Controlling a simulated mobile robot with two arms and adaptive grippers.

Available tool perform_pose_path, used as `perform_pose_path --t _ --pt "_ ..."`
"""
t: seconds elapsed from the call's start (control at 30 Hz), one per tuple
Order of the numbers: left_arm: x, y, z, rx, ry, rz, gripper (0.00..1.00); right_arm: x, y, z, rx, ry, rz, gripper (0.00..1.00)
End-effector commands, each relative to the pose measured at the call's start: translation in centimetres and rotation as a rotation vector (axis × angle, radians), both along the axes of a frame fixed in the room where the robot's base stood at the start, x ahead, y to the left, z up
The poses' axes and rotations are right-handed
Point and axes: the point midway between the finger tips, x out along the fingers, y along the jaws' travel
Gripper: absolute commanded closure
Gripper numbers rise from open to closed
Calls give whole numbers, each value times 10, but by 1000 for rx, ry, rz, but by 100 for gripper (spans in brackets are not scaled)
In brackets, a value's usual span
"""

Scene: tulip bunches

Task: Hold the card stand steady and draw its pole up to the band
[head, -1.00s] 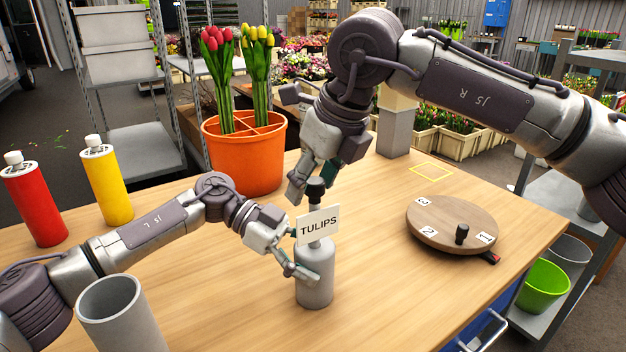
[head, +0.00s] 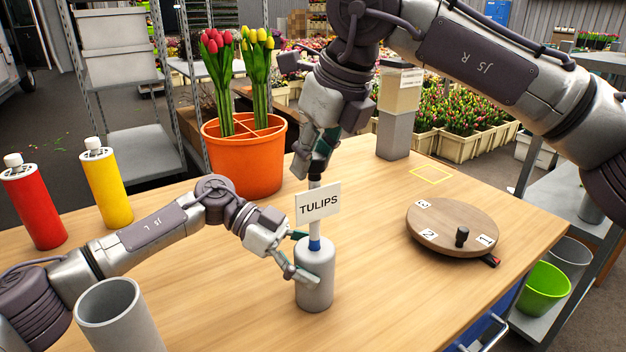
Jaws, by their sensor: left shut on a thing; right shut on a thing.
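The card stand has a grey cylindrical base (head: 315,281) standing upright on the table. Its white pole (head: 314,228) rises from the base and carries a white card (head: 318,204) reading TULIPS. A blue band (head: 314,244) shows on the pole just above the base's top. My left gripper (head: 303,258) is shut on the base near its top, from the left. My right gripper (head: 315,172) is shut on the top of the pole above the card; its fingers partly hide the pole's dark top.
A round wooden turntable (head: 452,226) with numbered labels stands to the right. An orange pot (head: 245,165) of tulips is behind. Red (head: 34,205) and yellow (head: 106,185) bottles and a grey cup (head: 118,315) are at left. A yellow outlined square (head: 431,173) is bare.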

Motion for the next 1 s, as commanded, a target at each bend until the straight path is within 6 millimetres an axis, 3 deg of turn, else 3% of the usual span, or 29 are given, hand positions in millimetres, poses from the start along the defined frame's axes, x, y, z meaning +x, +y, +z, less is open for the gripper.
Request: perform_pose_path --t 0.03,0.17,0.47,0.5,0.63,1.0 --pt "0 0 -1 3 -1 -2 81 1 0 13 3 -4 -3 100" --pt "0 0 -2 3 0 -2 81 0 0 29 1 -3 -2 100" --pt "-1 0 -2 3 0 -3 81 0 0 32 1 -3 0 100" --pt "-1 0 -2 2 0 -3 81 0 0 32 1 -3 0 67" --pt "-1 0 -2 3 1 -2 81 0 0 32 1 -3 0 46" --pt "-1 0 -1 3 2 -2 81 -1 -1 34 1 -1 0 42"
